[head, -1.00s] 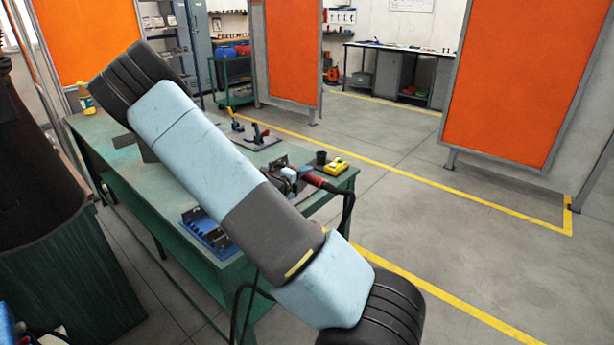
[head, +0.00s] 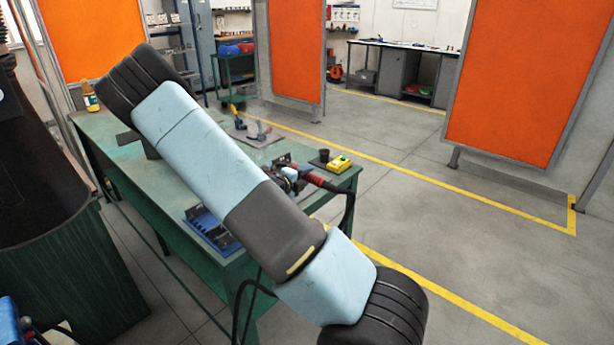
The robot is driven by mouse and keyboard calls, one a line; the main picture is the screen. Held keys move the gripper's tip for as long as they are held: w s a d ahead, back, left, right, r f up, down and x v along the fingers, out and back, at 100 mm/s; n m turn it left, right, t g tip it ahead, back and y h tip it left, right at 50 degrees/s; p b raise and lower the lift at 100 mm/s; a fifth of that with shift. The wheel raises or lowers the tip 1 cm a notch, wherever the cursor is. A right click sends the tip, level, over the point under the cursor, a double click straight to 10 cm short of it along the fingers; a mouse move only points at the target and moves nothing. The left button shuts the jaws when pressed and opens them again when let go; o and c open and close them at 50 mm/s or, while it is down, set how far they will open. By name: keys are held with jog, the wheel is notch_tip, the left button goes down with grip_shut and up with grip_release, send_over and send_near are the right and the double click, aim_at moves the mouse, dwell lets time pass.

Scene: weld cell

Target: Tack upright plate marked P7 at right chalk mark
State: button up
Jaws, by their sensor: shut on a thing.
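My gripper (head: 292,176) shows only in part in the head view, behind my own arm, at the near right end of the green table (head: 195,160). It appears shut on a red-and-black welding torch (head: 318,181), whose black cable hangs over the table's edge. Small dark metal pieces (head: 281,160) stand just left of the torch. I cannot tell which is plate P7, and no marking or chalk mark is readable. The torch tip is hidden, so contact with the metal cannot be told.
A black cup (head: 324,156) and a yellow device (head: 340,164) stand right of the torch. Toggle clamps sit on a grey plate (head: 240,138) farther back. A blue fixture (head: 203,228) lies on the near side. The floor to the right is clear up to orange screens (head: 505,80).

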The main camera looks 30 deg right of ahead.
aim_at(312, 177)
jog(key=shift+s+a, duration=0.2)
jog(key=shift+a, duration=0.25)
dwell(1.2)
jog(key=shift+s+d+r, duration=0.3)
jog(key=shift+s+r, duration=0.5)
jog(key=shift+r, duration=0.15)
jog(key=shift+s+d+r, duration=0.3)
jog(key=shift+s+r, duration=0.5)
jog(key=shift+r, duration=3.1)
